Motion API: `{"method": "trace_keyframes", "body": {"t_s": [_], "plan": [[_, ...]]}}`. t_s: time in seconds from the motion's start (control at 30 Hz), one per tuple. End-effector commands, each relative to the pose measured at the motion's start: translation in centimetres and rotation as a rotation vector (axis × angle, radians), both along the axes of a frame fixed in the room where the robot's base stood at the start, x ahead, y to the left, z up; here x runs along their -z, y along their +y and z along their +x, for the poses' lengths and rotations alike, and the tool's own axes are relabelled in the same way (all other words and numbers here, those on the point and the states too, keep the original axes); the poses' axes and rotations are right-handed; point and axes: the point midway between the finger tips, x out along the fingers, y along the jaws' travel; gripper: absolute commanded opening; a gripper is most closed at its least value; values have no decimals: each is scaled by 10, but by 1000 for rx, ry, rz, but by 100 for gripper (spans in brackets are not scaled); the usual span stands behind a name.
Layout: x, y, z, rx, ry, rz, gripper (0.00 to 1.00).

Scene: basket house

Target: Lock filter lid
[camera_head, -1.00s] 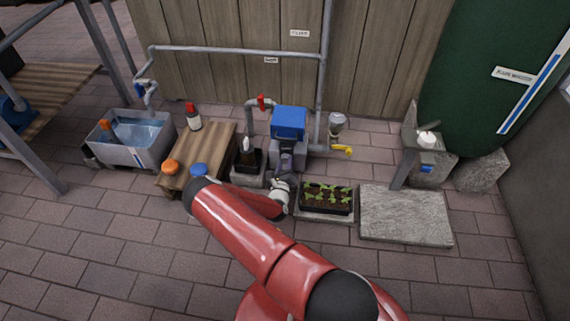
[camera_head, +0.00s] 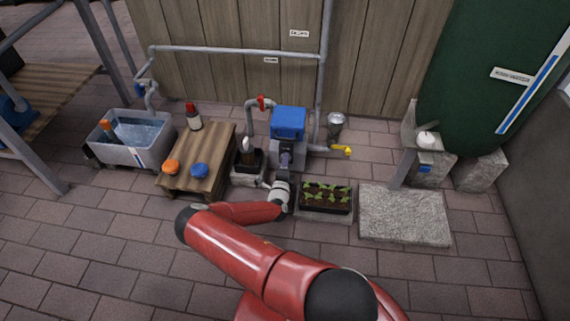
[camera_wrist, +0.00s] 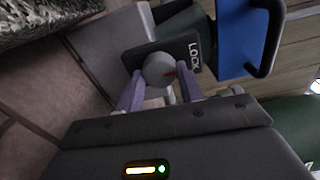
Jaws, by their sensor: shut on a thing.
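The filter box (camera_head: 283,152) is grey with a blue lid (camera_head: 288,122), and the lid sits down on it. The blue lid also shows at the upper right of the wrist view (camera_wrist: 240,38). The two purple fingers of my gripper (camera_wrist: 160,77) are shut on this knob, one on each side. In the head view my gripper (camera_head: 286,168) is at the front of the filter box and hides the knob.
A low wooden table (camera_head: 213,160) with orange and blue caps and a red-topped bottle stands left. A seedling tray (camera_head: 325,212) is close to the right of my wrist. Grey pipes, a red valve (camera_head: 262,103) and a yellow tap (camera_head: 341,150) surround the box.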

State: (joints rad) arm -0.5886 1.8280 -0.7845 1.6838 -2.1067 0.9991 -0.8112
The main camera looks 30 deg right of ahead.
Motion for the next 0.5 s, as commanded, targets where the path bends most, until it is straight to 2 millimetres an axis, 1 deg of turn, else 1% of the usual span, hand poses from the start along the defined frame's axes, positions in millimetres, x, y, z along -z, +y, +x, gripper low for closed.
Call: {"method": "trace_keyframes", "body": {"t_s": [0.2, 0.5], "plan": [[0, 1, 1, -2, 38, -56, 14], [0, 0, 1, -2, 51, -76, 14]]}}
